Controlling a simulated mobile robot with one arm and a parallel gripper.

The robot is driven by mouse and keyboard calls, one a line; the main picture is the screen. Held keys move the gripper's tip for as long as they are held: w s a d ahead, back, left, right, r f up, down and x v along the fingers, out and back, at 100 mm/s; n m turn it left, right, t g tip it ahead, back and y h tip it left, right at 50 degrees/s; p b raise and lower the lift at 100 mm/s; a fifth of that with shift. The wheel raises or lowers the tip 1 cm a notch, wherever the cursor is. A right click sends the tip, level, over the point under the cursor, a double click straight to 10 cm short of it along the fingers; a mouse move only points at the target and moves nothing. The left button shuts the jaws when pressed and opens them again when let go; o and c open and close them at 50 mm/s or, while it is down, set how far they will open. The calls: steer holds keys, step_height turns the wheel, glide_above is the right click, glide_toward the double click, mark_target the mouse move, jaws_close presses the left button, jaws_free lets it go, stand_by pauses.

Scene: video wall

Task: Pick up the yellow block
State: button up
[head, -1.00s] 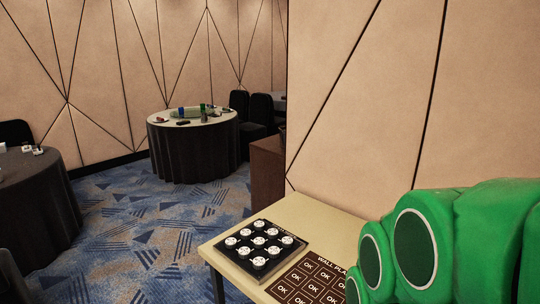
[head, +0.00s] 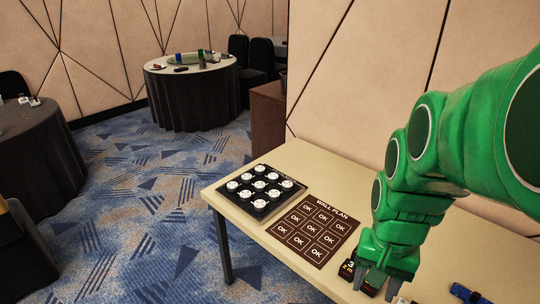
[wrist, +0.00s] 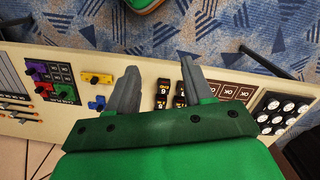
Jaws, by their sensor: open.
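A yellow block (wrist: 97,77) lies on the table in the wrist view, left of the left finger and apart from it. I do not make it out in the head view. My gripper (wrist: 157,75) is open, its two grey fingers spread over the table. Black blocks with yellow markings (wrist: 163,92) show between and beside the fingers. In the head view my gripper (head: 376,284) points down at the lower right, beside a black block marked 3 (head: 349,268).
The long table (head: 250,207) holds a black tray of white discs (head: 259,192) and a brown wall plan board (head: 314,230). A blue block (wrist: 97,103) lies near the yellow one. Purple (wrist: 40,71), red and green pieces lie further left. Round tables stand behind.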

steer(key=w+d+f+m, duration=0.3)
steer(key=d+f+m, duration=0.25)
steer(key=d, duration=0.25)
steer(key=w+d+f+m, duration=0.35)
steer(key=d+m, duration=0.25)
steer(key=d, duration=0.3)
steer(key=s+d+f+m, duration=0.2)
steer(key=d+f+m, duration=0.1)
steer(key=d+f, duration=0.1)
steer(key=s+d+f+m, duration=0.2)
steer(key=d+f+m, duration=0.1)
steer(key=d, duration=0.3)
steer(key=s+d+f+m, duration=0.2)
steer(key=d+f+m, duration=0.2)
steer(key=d+f, duration=0.1)
steer(key=shift+s+d+f+t, duration=0.2)
steer(key=shift+d+f+t, duration=0.2)
steer(key=shift+s+d+f, duration=0.1)
steer(key=shift+d+f, duration=0.1)
steer(key=shift+f, duration=0.15)
steer(key=shift+s+a+f, duration=0.1)
steer(key=shift+s+f, duration=0.05)
steer(key=shift+f, duration=1.7)
steer(key=shift+s+a+f, duration=0.1)
steer(key=shift+s+f, duration=0.05)
steer(key=shift+f, duration=1.7)
steer(key=shift+c, duration=0.5)
jaws_close()
